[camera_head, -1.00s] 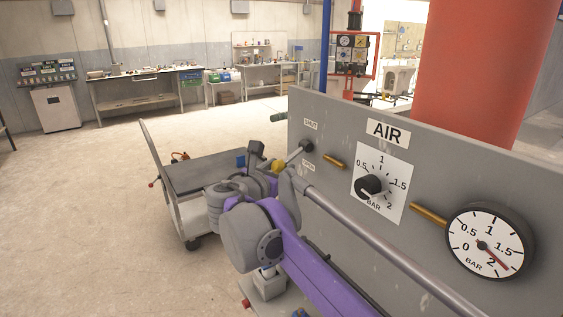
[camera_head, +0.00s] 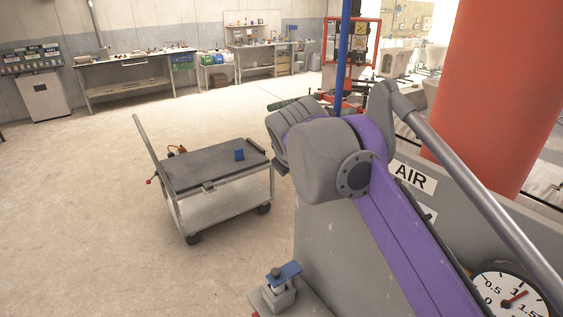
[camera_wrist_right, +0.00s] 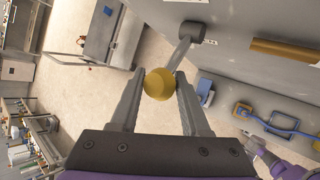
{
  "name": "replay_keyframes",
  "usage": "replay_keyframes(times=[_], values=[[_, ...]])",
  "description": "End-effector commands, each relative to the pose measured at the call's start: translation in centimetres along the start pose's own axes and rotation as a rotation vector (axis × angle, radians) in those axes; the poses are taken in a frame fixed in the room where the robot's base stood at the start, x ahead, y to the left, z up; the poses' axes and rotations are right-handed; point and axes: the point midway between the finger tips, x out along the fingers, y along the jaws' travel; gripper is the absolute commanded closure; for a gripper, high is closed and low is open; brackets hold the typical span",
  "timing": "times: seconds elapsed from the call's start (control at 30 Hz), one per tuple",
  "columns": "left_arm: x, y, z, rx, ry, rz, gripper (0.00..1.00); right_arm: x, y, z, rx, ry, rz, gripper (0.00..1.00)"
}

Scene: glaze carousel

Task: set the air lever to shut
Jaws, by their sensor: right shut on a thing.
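The air lever (camera_wrist_right: 178,55) is a grey rod with a yellow ball knob (camera_wrist_right: 158,84), in the right wrist view. It runs from a dark pivot on the grey panel down to the knob. My right gripper (camera_wrist_right: 159,88) has its jaws on both sides of the knob and is shut on it. In the head view my purple arm hides the lever, its SHUT and OPEN labels and the gripper. The AIR sign (camera_head: 413,178) shows on the panel. The gauge (camera_head: 510,300) is partly cut off, its red needle between 1 and 1.5. My left gripper is out of view.
A grey cart (camera_head: 215,172) with a small blue block on top stands left of the panel. A blue-topped device (camera_head: 283,274) stands low beside the panel. A red pillar (camera_head: 500,90) rises behind the panel. The floor at left is clear.

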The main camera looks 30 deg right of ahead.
Motion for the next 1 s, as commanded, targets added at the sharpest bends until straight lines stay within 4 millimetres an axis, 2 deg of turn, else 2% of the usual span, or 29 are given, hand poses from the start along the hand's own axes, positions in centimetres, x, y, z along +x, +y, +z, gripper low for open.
replay_keyframes(times=[0.3, 0.87, 0.9, 1.0], values=[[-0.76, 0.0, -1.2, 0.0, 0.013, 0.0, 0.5, -0.9, 0.0, 1.08, 0.079, 0.108, 0.002, 1.0], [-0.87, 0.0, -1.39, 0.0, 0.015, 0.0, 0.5, -1.01, -0.07, 1.17, 0.096, 0.136, 0.0, 1.0], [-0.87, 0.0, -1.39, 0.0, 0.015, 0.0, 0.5, -1.01, -0.07, 1.18, 0.096, 0.136, 0.0, 0.52], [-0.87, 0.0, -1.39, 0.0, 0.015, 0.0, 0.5, -1.02, -0.08, 1.17, 0.096, 0.136, -0.001, 0.34]])
